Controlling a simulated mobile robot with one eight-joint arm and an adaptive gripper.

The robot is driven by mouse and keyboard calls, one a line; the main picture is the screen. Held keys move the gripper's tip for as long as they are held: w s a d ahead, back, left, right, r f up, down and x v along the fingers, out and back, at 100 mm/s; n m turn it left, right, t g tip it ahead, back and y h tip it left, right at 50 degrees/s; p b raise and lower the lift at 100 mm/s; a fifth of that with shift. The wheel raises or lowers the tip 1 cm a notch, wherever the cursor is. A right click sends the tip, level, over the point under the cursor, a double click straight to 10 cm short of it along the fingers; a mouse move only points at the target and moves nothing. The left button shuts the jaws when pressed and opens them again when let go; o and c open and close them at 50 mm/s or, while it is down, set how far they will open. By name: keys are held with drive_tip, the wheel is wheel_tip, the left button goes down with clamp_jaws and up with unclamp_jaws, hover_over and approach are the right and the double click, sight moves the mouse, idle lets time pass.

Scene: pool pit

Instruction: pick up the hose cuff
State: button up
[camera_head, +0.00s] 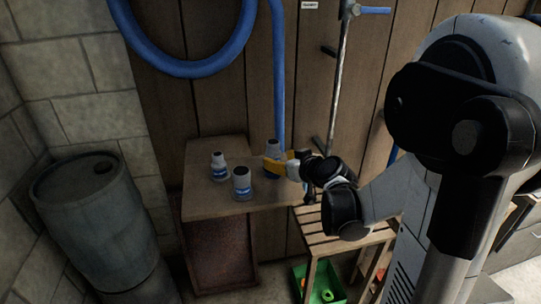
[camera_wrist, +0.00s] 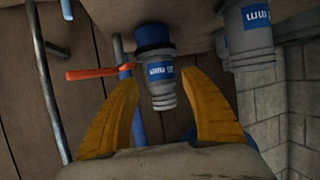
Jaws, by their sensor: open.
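Three similar grey cuffs with blue labels stand upright on a small wooden table (camera_head: 205,203): a left one (camera_head: 218,165), a front one (camera_head: 242,184) and a back right one (camera_head: 273,149). I cannot tell from looks which is the hose cuff. My gripper (camera_head: 277,162), with yellow fingers, is at the back right cuff and hides its lower part. In the wrist view, my open gripper (camera_wrist: 159,76) has a grey cuff (camera_wrist: 160,88) with a blue band between and just beyond its fingertips. Contact is not clear. Another cuff (camera_wrist: 248,40) is to the right.
A blue hose (camera_head: 278,90) hangs on the wooden wall behind the table. A dark barrel (camera_head: 90,220) stands left. A slatted stand (camera_head: 340,240) is right of the table, with a green crate (camera_head: 318,285) low down. A red bar (camera_wrist: 95,73) lies left of the cuff.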

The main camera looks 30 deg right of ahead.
sight(276, 141)
drive_tip(key=b+x, duration=0.2)
drive_tip(key=x, duration=0.2)
drive_tip(key=shift+f, duration=0.2)
drive_tip(key=shift+w, duration=0.45)
drive_tip(key=shift+s, duration=0.1)
drive_tip(key=c, duration=1)
drive_tip(key=shift+r+p, duration=0.45)
drive_tip(key=shift+r, duration=0.15)
drive_tip(key=r+p, duration=0.1)
drive_tip(key=r, duration=0.1)
drive_tip(key=d+r+p, duration=0.1)
drive_tip(key=shift+s+r, duration=0.1)
drive_tip(key=shift+r, duration=0.3)
drive_tip(key=s+d+r+p, duration=0.3)
drive_tip(key=d+r, duration=0.3)
drive_tip(key=d, duration=0.4)
drive_tip(key=shift+d, duration=0.15)
